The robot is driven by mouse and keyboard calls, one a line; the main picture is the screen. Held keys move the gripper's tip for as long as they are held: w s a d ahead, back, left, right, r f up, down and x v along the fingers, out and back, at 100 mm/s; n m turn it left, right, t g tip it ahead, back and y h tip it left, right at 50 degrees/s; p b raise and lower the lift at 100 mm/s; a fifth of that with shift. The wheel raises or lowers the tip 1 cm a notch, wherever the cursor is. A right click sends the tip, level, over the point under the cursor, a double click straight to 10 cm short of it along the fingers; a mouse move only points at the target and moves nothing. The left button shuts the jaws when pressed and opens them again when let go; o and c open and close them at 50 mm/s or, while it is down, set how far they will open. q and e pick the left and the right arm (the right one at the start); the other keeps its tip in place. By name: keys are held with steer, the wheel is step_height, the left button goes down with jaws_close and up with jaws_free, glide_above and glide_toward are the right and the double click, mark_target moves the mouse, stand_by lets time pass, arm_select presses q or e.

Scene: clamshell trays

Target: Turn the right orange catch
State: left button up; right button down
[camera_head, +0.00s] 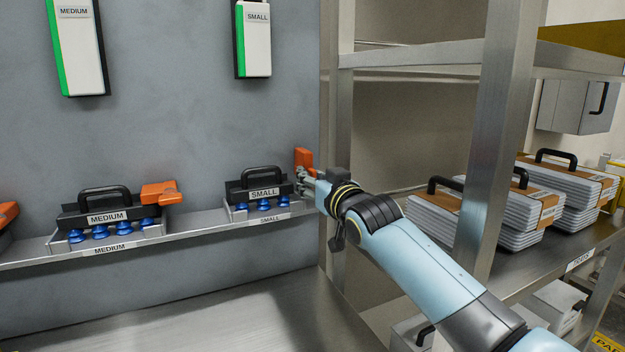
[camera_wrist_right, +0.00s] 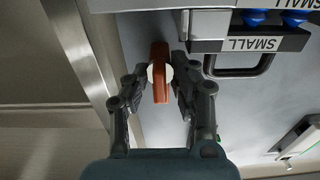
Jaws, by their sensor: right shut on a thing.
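The right orange catch (camera_head: 304,157) is at the right end of the SMALL tool (camera_head: 263,187), a black-handled holder with blue suction cups on the ledge. The catch stands roughly upright in the head view. My right gripper (camera_head: 307,182) reaches it from the right and is shut on it. In the right wrist view, the fingers of my right gripper (camera_wrist_right: 160,77) are on both sides of the orange catch (camera_wrist_right: 160,52), over a pale round part. The exact contact is partly hidden by the fingers. My left gripper is out of view.
The MEDIUM tool (camera_head: 106,211) sits left on the ledge (camera_head: 190,228), with its orange catch (camera_head: 160,193) lying sideways. A metal shelf post (camera_head: 490,140) stands right of my arm. Stacked grey trays (camera_head: 510,215) fill the shelf. Below the ledge is clear.

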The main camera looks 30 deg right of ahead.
steer(key=shift+f, duration=0.1)
stand_by(0.3)
steer(key=c, duration=1.4)
jaws_free()
steer(key=shift+o, duration=0.2)
steer(key=s, duration=1.2)
steer(key=shift+a, duration=0.35)
